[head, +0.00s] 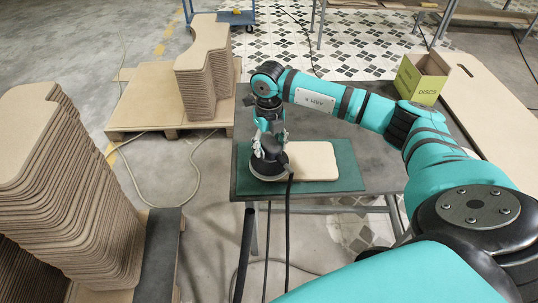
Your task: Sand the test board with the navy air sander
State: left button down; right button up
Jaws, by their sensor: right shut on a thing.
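The test board (316,162) is a small pale wooden board with rounded corners, lying on a dark green mat (345,184) on the grey table. The navy air sander (265,168) is a dark round tool with a pale pad rim, at the board's left end. It covers that end, and I cannot tell whether its pad touches the board or the mat. My right gripper (269,143) points down from above and is shut on the sander. A dark hose runs from the sander over the table's front edge. My left gripper is not in view.
A yellow-green box marked DISCS (421,78) stands at the table's back right, near a large pale board (490,110). Tall stacks of curved boards (75,190) stand at left, another stack (203,70) on a pallet behind. Hoses cross the floor.

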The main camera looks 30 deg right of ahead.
jog(key=shift+f+b, duration=0.95)
jog(key=shift+f, duration=0.25)
jog(key=shift+o, duration=0.7)
grip_shut()
